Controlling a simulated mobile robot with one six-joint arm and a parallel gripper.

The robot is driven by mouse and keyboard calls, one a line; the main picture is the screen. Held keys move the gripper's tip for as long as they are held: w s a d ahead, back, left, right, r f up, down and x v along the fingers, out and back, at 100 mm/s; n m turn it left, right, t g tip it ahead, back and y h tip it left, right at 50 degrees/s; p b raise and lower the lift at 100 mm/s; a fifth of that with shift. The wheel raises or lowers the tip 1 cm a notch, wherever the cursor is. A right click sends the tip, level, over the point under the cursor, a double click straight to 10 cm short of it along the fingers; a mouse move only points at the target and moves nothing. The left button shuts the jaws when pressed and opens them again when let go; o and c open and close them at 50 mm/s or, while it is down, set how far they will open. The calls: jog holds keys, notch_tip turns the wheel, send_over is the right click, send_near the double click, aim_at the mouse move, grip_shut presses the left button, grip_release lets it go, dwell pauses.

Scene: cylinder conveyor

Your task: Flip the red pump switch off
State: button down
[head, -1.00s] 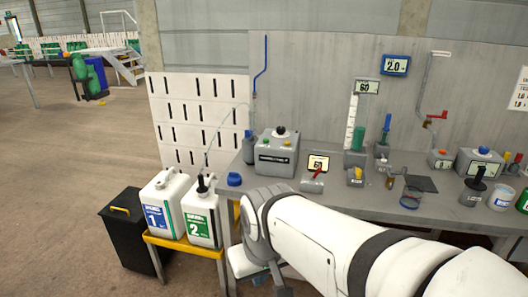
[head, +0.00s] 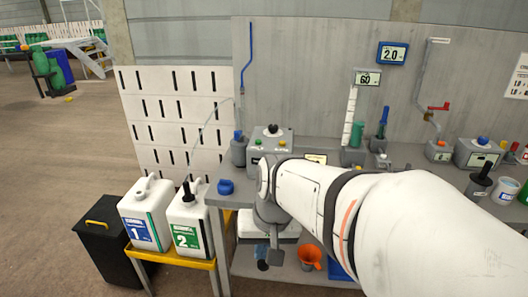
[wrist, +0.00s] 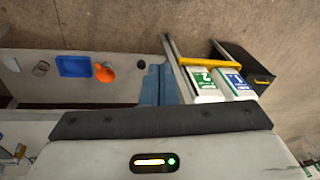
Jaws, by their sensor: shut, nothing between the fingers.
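The grey box with the red lever, which looks like the red pump switch, is hidden behind my arm in the head view; its on or off position cannot be seen. The wrist view does not show it either. My gripper (head: 268,258) points down in front of the bench's front edge, below the bench top. In the wrist view its two blue-grey fingers (wrist: 159,72) are side by side, shut and empty.
Jugs 1 (head: 148,218) and 2 (head: 190,222) stand on a yellow-edged stand left of my gripper. A black bin (head: 103,240) is beside them. A blue cap (head: 226,187) lies on the bench corner.

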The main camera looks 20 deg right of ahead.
jog(key=w+d+f+m+t+y+p, duration=0.1)
jog(key=w+d+m+t+y, duration=0.15)
jog(key=w+d+m, duration=0.5)
jog(key=w+d+f+m+t+y, duration=0.1)
jog(key=w+d+m+y, duration=0.3)
jog(key=d+m, duration=0.6)
jog(key=d+f+m+t+h, duration=0.2)
jog(key=d+m+t, duration=0.1)
jog(key=d+m, duration=0.5)
jog(key=w+d+f+m+t+h+p, duration=0.1)
jog(key=d+m+t+h, duration=0.1)
jog(key=d+m, duration=0.6)
jog(key=d+t, duration=0.1)
jog(key=d, duration=0.2)
jog(key=shift+d+f, duration=0.25)
jog(key=shift+f, duration=0.1)
jog(key=shift+w+m, duration=0.1)
jog(key=shift+m, duration=0.15)
